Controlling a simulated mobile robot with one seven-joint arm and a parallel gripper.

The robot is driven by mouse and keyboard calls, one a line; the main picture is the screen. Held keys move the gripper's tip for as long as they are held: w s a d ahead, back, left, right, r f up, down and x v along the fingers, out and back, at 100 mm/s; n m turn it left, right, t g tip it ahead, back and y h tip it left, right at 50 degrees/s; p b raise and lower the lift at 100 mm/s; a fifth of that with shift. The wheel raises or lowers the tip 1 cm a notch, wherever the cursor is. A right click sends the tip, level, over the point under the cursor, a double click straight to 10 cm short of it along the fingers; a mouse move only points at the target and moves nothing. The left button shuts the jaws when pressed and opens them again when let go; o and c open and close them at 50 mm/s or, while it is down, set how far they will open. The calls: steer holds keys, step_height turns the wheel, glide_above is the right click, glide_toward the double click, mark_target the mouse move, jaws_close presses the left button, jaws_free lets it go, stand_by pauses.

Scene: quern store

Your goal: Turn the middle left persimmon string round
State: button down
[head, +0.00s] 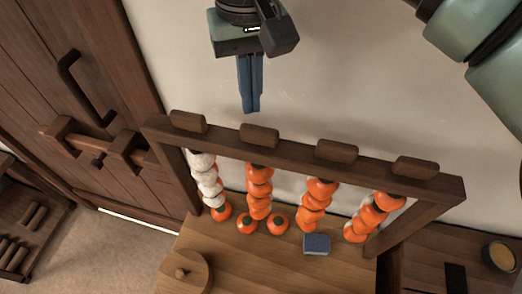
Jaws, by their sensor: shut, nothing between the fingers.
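A dark wooden rack holds several hanging persimmon strings, with wooden pegs along its top beam (360,165). The middle left string (260,190) shows orange fruit, with a peg (259,136) on the beam above it. The leftmost string (206,178) shows mostly white faces. The middle right string (316,203) and the rightmost string (372,215) show mostly orange, with pale patches. My gripper (251,109) points down with its blue fingers together and empty. In the picture it is above the middle left peg, apart from the rack.
A blue-grey block (316,243) and an orange persimmon (278,224) are on the wooden tabletop (245,262). A round wooden lid (188,272) is at the front left. A barred door (95,100) stands at left; a small bowl (499,256) is at lower right.

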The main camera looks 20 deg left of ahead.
steer(key=shift+f, duration=0.15)
steer(key=shift+f+b, duration=0.7)
steer(key=shift+f, duration=1.05)
